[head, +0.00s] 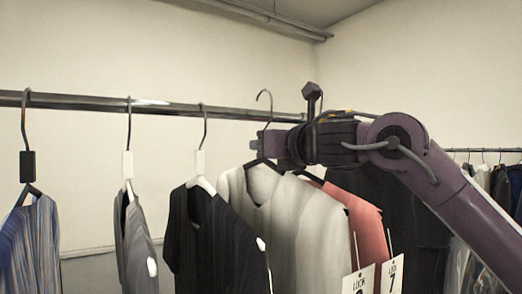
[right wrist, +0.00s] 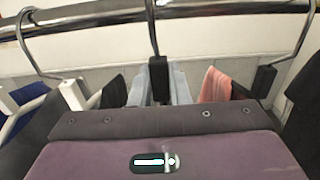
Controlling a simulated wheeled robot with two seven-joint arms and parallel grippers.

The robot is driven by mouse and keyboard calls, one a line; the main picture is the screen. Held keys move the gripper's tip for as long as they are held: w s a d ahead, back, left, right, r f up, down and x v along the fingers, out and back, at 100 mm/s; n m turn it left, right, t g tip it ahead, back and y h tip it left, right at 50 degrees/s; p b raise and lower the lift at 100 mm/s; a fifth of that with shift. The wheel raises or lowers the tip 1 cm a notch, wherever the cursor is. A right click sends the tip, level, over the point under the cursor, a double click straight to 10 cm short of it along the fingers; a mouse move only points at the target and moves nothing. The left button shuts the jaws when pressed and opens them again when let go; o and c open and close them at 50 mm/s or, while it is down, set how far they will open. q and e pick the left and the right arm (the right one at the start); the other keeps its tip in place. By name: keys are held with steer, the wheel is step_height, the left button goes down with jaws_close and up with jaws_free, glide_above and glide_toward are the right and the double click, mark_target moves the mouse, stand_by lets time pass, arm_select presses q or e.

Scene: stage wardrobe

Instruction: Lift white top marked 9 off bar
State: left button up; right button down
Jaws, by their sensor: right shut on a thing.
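The white top (head: 285,215) hangs on a dark hanger in the middle of the head view. A tag (head: 357,282) reading LOOK hangs by it, its number cut off by the frame edge. My right gripper (head: 260,145) is shut on the hanger just below its hook (head: 265,97). The hook's curve stands above the bar (head: 80,101), higher than the neighbouring hooks. In the right wrist view the hook's stem (right wrist: 151,25) crosses in front of the bar, above a dark block (right wrist: 158,80). My fingertips are hidden there. My left gripper is out of view.
A black top (head: 210,235) hangs close on the left, then a grey top (head: 136,245) and a blue striped one (head: 32,245). A coral top (head: 366,235), tagged LOOK 7, is close behind on the right. Another rack (head: 485,150) stands at far right.

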steer(key=shift+b+v, duration=1.15)
steer(key=shift+v, duration=1.4)
steer(key=shift+r, duration=0.1)
steer(key=shift+s+d+b, duration=0.35)
steer(key=shift+s+b, duration=0.05)
steer(key=shift+s, duration=0.1)
steer(key=b+v, duration=0.4)
steer(key=v, duration=1)
steer(key=shift+d, duration=0.1)
steer(key=v, duration=1.4)
steer(key=shift+s+b, duration=0.25)
steer(key=shift+b, duration=0.05)
